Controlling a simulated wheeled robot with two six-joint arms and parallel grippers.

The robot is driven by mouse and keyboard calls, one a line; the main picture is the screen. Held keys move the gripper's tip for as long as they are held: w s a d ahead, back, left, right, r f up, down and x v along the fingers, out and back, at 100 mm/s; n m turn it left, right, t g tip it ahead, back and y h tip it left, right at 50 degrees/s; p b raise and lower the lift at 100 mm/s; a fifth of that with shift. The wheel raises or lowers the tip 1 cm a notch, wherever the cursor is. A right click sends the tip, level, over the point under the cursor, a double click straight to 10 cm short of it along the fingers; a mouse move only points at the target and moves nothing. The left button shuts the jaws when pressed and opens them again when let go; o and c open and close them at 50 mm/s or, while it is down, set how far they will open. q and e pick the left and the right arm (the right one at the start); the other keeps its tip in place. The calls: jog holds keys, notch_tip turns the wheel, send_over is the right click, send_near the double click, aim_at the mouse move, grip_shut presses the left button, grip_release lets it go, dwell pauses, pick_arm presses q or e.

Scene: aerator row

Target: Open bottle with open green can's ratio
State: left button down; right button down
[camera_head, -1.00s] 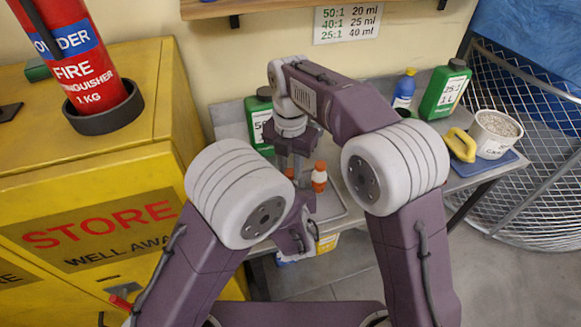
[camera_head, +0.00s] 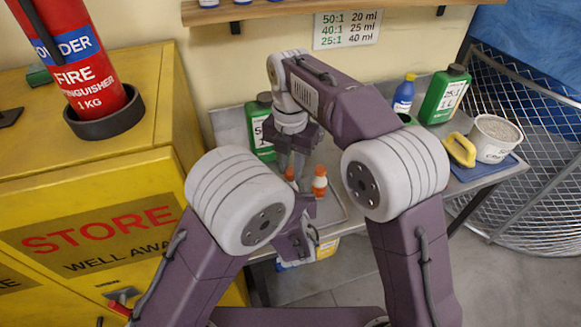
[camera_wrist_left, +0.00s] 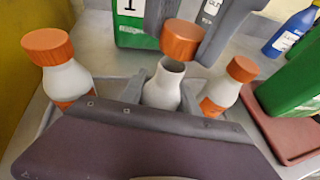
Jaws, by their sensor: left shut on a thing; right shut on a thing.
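In the left wrist view, a white bottle (camera_wrist_left: 163,88) stands between the fingers of my left gripper (camera_wrist_left: 158,94), shut on it. Its neck is bare and open. My right gripper (camera_wrist_left: 182,28) is shut on an orange cap (camera_wrist_left: 180,42), held just above the neck. In the head view, my right gripper (camera_head: 291,165) points down over the tray, and the held bottle is mostly hidden. A green can (camera_head: 444,95) labelled 25:1 stands at the right; another (camera_head: 263,138) stands behind my grippers. A third green thing is partly hidden behind my right arm.
Orange-capped bottles stand left (camera_wrist_left: 62,75) and right (camera_wrist_left: 228,88) of the held one. A tray (camera_head: 334,212) lies on the bench. A ratio card (camera_head: 347,28) hangs behind.

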aim_at(291, 171)
jog(key=shift+r, duration=2)
pick_arm(q)
jog(key=c, duration=0.8)
grip_release()
